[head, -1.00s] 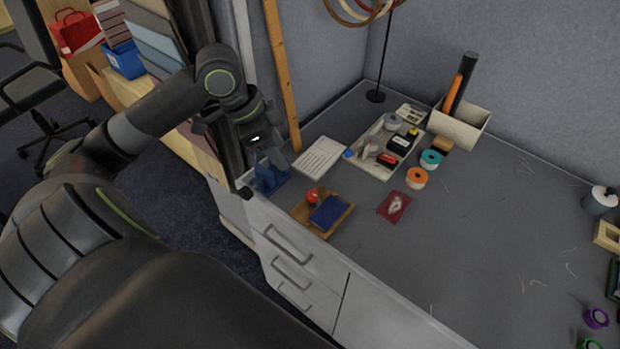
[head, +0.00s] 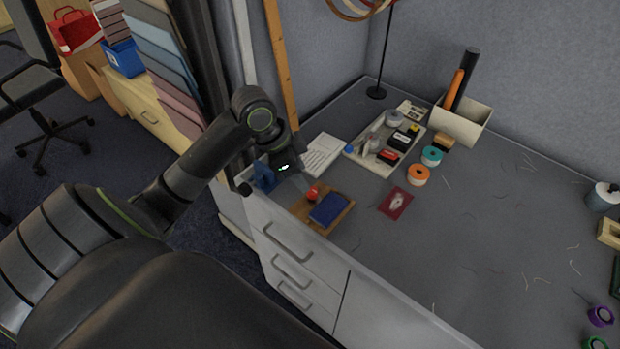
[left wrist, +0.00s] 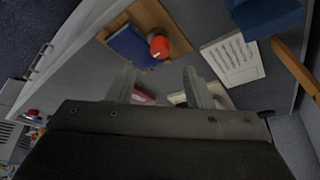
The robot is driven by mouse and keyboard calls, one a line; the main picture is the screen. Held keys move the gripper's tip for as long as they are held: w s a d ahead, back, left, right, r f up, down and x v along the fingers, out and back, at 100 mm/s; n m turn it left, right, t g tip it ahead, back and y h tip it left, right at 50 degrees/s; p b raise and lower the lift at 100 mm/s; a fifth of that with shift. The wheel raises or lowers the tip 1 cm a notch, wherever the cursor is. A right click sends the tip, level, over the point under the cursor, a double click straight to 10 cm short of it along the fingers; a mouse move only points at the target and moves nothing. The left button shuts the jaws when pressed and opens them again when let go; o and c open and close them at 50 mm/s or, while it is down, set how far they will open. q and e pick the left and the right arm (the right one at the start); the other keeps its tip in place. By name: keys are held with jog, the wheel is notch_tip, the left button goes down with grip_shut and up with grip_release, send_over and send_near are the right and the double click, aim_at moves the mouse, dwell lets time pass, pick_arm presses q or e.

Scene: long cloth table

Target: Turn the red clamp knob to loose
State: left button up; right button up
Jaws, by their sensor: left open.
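The red clamp knob (head: 312,195) stands on a wooden board (head: 341,219) near the table's front left corner, beside a dark blue block (head: 328,209) on the same board. My right gripper is not in view.
A blue object (head: 264,177) stands at the table's left edge. A white printed sheet (head: 322,153) and a tray (head: 367,160) of small items lie behind the board. A dark red packet (head: 395,202) lies to its right. The table's middle is mostly clear.

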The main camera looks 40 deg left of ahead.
aim_at(313, 190)
pick_arm(q)
jog(key=shift+x, duration=3.15)
jog(key=shift+c, duration=0.5)
jog(key=c, duration=0.9)
jog(key=shift+r+n+p, duration=0.15)
jog(key=shift+n+p, duration=0.15)
jog(key=shift+p, duration=0.2)
jog(key=n+y+p, duration=0.1)
jog(key=n+p, duration=0.3)
jog(key=p, duration=0.1)
jog(key=n+y+p, duration=0.2)
jog(key=n+p, duration=0.2)
jog(key=p, duration=0.2)
jog(key=n+t+y+p, duration=0.1)
jog(key=n+p, duration=0.2)
jog(key=p, duration=0.3)
jog(key=shift+s+d+r+n, duration=0.1)
jog(key=shift+d+n, duration=0.3)
jog(key=shift+n+y+p, duration=0.7)
jog(key=shift+n+p, duration=0.15)
jog(key=shift+n, duration=0.35)
jog(key=shift+n+g+y+p, duration=0.35)
jog(key=shift+n+p, duration=0.2)
jog(key=shift+n, duration=0.55)
jog(key=shift+f, duration=0.25)
